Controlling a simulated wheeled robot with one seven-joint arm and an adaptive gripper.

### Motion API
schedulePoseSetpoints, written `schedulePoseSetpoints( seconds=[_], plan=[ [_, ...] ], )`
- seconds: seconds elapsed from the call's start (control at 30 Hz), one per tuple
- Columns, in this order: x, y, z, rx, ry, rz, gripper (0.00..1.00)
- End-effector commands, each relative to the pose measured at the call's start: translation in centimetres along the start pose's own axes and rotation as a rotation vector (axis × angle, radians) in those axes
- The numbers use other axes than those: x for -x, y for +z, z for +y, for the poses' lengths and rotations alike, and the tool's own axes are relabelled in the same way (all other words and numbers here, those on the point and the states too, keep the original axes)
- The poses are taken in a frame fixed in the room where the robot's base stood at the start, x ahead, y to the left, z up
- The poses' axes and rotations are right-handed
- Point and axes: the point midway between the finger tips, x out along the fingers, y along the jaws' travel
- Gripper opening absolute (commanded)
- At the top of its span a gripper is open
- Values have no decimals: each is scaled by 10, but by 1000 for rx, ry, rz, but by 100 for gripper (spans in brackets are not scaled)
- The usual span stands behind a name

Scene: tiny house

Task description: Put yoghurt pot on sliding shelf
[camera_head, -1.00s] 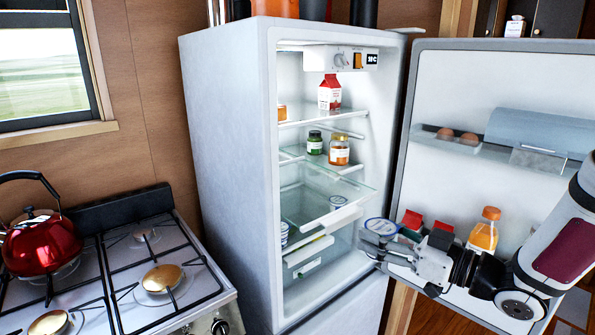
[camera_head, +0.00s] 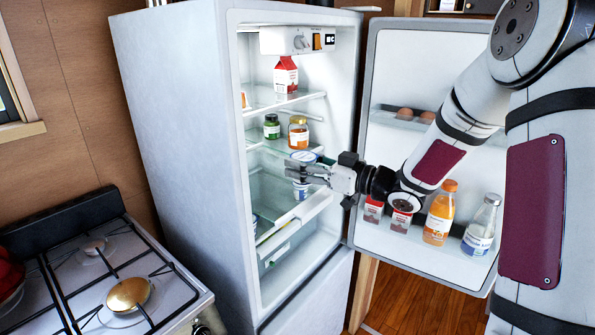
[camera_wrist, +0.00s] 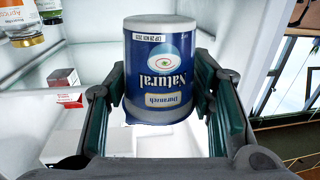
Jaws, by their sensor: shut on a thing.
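The yoghurt pot, blue and white with a "Natural" label, is between the fingers of my gripper (camera_head: 308,172). Its pale lid (camera_head: 303,157) shows above the fingers in the head view. In the wrist view the pot (camera_wrist: 160,75) fills the middle, with the gripper (camera_wrist: 160,92) shut on its two sides. The gripper holds it at the open front of the fridge. What looks like the sliding shelf, a glass shelf with a white front edge (camera_head: 308,208), lies below and behind the pot. The pot looks apart from it.
The fridge door (camera_head: 385,75) stands open at the right, with cartons, an orange bottle (camera_head: 438,215) and a milk bottle (camera_head: 482,225) in its rack. A green jar (camera_head: 271,127) and an orange jar (camera_head: 298,133) stand on the shelf above. The glass below looks largely clear.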

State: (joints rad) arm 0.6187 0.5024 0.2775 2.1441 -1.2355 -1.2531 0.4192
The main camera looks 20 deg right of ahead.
Motion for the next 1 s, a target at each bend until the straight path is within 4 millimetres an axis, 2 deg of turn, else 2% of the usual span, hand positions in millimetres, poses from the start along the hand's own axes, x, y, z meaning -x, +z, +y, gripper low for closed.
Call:
schedulePoseSetpoints(
  seconds=[0.13,0.43,0.63,1.0],
  plan=[
    [-18,3,18,1,-1,1,17],
    [-32,5,33,1,-1,1,17],
    [-30,36,31,-3,-1,-1,17],
    [-30,41,31,0,0,0,17]
  ],
)
